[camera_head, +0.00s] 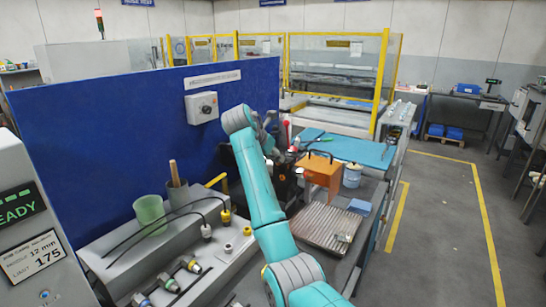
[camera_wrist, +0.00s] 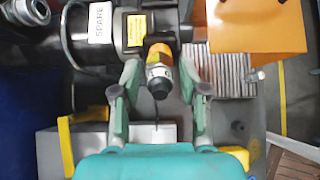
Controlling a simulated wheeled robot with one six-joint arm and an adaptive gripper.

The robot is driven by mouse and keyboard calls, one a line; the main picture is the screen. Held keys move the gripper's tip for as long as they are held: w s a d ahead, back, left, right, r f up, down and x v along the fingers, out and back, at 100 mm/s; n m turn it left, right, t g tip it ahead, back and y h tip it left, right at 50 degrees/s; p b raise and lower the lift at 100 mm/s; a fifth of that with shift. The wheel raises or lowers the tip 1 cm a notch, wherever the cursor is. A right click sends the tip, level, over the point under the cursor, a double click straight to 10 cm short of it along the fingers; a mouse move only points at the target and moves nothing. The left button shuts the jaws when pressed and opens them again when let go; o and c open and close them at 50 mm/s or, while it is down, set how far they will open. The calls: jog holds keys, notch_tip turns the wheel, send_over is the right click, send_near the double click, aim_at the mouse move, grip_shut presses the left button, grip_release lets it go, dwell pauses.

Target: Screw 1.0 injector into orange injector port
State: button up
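In the wrist view, a metallic, nozzle-like piece with an orange collar and a dark rounded end (camera_wrist: 158,74) stands between the fingers of my gripper (camera_wrist: 158,82). It looks like an injector, but its size marking is not readable.
An orange box (camera_head: 320,176) stands right of the machine, above a ribbed tray (camera_head: 322,228). A grey bench (camera_head: 150,262) at front left bears several ringed fittings, cables and a green cup (camera_head: 150,214). A blue panel (camera_head: 120,140) stands behind.

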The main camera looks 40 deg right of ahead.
grip_shut()
jog(key=m, duration=0.7)
jog(key=shift+m, duration=0.4)
jog(key=m, duration=0.4)
